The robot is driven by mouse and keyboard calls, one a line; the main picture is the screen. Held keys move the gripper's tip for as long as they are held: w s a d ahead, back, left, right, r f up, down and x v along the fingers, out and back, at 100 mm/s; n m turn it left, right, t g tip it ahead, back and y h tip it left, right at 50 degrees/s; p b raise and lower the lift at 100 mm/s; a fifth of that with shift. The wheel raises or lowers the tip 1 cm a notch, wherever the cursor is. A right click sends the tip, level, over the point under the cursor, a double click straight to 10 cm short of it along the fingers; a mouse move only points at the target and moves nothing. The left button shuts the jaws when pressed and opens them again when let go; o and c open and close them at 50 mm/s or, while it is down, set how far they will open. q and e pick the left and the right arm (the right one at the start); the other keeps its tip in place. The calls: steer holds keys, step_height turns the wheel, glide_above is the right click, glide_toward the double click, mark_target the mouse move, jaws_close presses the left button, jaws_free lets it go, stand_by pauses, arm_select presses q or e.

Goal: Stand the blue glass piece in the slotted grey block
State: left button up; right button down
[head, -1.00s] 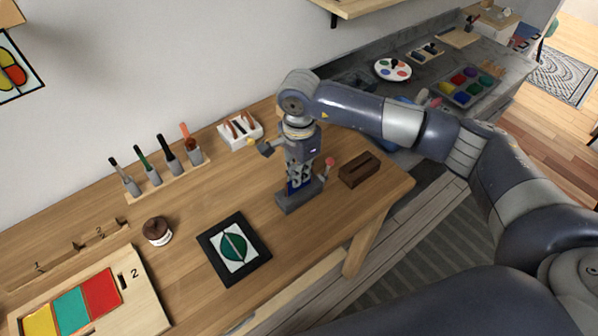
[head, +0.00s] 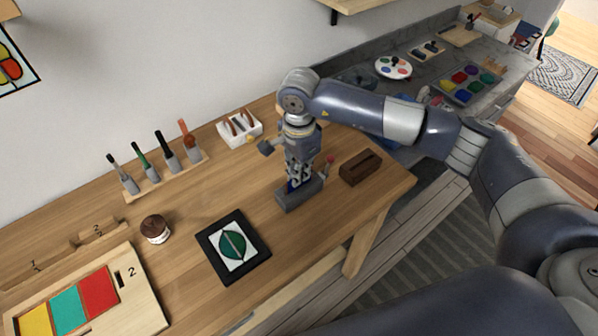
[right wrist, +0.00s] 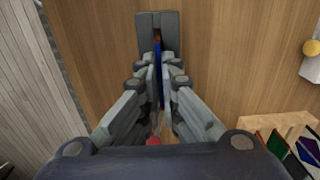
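The slotted grey block (head: 299,194) stands on the wooden table near its right front edge, and its slot shows in the right wrist view (right wrist: 145,25). The blue glass piece (right wrist: 158,72) is upright, seen edge-on, with its far end at the block's slot. In the head view only a little blue shows low between fingers and block. My right gripper (head: 298,178) points down just above the block. Its fingers (right wrist: 160,92) lie close along both faces of the blue piece and look shut on it. How deep the piece sits is hidden. My left gripper is out of view.
A slotted brown block (head: 360,167) stands just right of the grey block. A black-framed green glass panel (head: 233,246) lies to the left in front. A jar (head: 155,229), a tool rack (head: 168,180) and a white holder (head: 239,128) stand farther left and behind.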

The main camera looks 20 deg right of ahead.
steer(key=shift+s+f, duration=0.1)
stand_by(0.3)
steer(key=c, duration=1.7)
jaws_free()
steer(key=o, duration=0.5)
steer(key=shift+c, duration=0.2)
steer(key=shift+r+p, duration=1.3)
steer(key=shift+r, duration=2.3)
